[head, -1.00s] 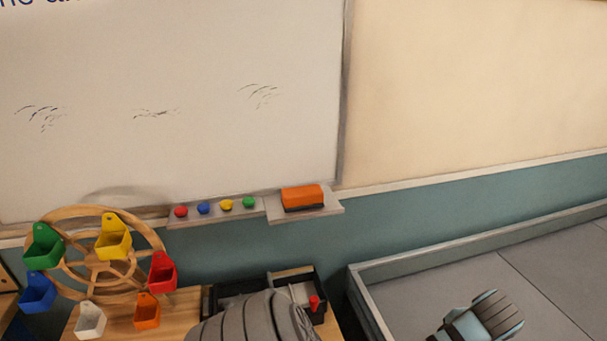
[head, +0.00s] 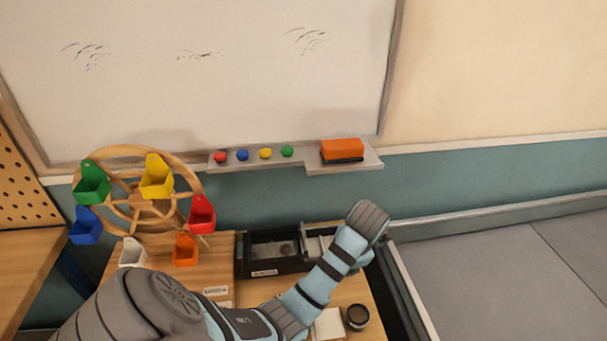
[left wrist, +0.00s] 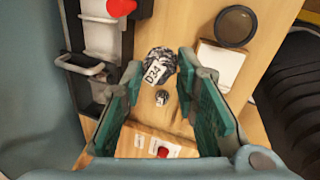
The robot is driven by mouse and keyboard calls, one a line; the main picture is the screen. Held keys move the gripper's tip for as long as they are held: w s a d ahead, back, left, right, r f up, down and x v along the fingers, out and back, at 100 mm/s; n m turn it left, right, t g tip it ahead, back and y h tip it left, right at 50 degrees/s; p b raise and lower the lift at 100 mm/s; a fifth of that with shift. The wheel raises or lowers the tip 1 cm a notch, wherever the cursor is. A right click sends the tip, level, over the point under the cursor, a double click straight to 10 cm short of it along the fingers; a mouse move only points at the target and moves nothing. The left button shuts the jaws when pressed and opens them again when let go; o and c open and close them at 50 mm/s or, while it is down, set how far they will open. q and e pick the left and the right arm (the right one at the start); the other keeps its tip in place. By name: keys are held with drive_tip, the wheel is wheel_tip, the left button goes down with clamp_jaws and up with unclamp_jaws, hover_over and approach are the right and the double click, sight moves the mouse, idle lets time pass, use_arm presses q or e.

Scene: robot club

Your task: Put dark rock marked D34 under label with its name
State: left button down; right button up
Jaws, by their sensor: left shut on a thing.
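The dark rock marked D34 (left wrist: 158,60), speckled grey with a white D34 tag, sits between the fingertips of my left gripper (left wrist: 160,68) in the left wrist view. The gripper is shut on it, above the wooden table. A smaller speckled stone (left wrist: 162,98) shows below it in the picture. White label cards (left wrist: 177,150) lie lower, with a red piece (left wrist: 163,152) by them; their text is unreadable. In the head view my left arm crosses the table and hides its gripper; label cards (head: 216,291) show there too. My right gripper is not in view.
A black tray with compartments (head: 242,262) stands at the table's back. A white square block (head: 328,325) and a dark round jar (head: 357,317) are at right. A wooden wheel with coloured buckets (head: 150,208) stands at left. The whiteboard ledge (head: 345,166) is behind.

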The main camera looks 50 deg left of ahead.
use_arm(q)
drive_tip(key=w+d+f+m+b, duration=0.2)
drive_tip(key=d+f+m+b, duration=0.1)
drive_tip(key=shift+m+t+h, duration=0.3)
drive_tip(key=shift+m+t, duration=0.1)
drive_tip(key=shift+m, duration=0.2)
drive_tip(key=w+a+b, duration=0.1)
drive_tip(key=a+b, duration=0.1)
drive_tip(key=w+a+b, duration=0.2)
drive_tip(key=a, duration=0.1)
drive_tip(key=w+a+b, duration=0.2)
drive_tip(key=a, duration=0.1)
drive_tip(key=shift+w+a+r, duration=0.15)
drive_tip(key=shift+w, duration=0.05)
drive_tip(key=w+a, duration=0.5)
drive_tip(key=a, duration=0.2)
drive_tip(key=f+b, duration=0.1)
drive_tip(key=f, duration=0.4)
drive_tip(key=f+b, duration=0.2)
drive_tip(key=f, duration=0.4)
drive_tip(key=shift+w+a+b, duration=0.1)
drive_tip(key=shift+a+b, duration=0.1)
drive_tip(key=shift+b, duration=0.1)
drive_tip(key=shift+r, duration=0.15)
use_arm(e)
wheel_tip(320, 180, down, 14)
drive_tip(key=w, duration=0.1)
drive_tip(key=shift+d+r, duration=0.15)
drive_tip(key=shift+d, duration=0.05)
